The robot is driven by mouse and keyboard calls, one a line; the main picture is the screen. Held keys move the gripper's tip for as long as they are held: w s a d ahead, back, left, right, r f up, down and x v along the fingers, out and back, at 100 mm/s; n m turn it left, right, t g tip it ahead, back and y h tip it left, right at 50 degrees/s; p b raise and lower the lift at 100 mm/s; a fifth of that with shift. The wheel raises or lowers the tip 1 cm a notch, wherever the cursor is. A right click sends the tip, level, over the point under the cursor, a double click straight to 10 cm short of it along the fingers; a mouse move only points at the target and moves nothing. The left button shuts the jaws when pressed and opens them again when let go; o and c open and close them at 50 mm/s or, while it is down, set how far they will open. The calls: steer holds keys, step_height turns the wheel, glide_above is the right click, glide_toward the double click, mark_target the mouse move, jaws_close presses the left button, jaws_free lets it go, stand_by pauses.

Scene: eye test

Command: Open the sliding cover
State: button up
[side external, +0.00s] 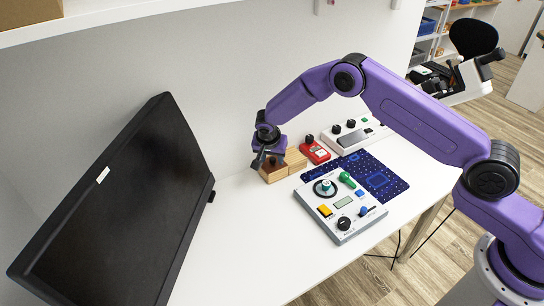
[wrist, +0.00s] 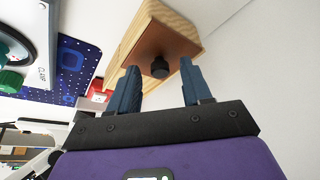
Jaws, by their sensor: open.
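The wooden box (side external: 296,160) stands on the table by the wall. It has a reddish-brown cover with a dark round knob on it. In the wrist view the cover (wrist: 178,47) fills the top of the box (wrist: 180,15), and the knob (wrist: 160,68) stands out from it. The cover looks shut, with no gap that I can make out. My gripper (side external: 266,162) is over the brown end of the box. In the wrist view its blue fingers (wrist: 158,72) are apart, one on each side of the knob in the picture. No contact with the knob shows.
A grey control panel (side external: 331,228) with knobs and buttons lies in front, partly on a blue patterned mat (side external: 391,187). A red device (side external: 316,153) and a white device (side external: 351,140) stand right of the box. A black monitor (side external: 125,205) is left. The front-left tabletop (side external: 240,250) is clear.

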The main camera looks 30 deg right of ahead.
jaws_close()
steer(key=d, duration=0.7)
steer(key=shift+w, duration=0.1)
jaws_free()
steer(key=v, duration=1.7)
steer(key=shift+a+r, duration=0.15)
steer(key=shift+a, duration=0.05)
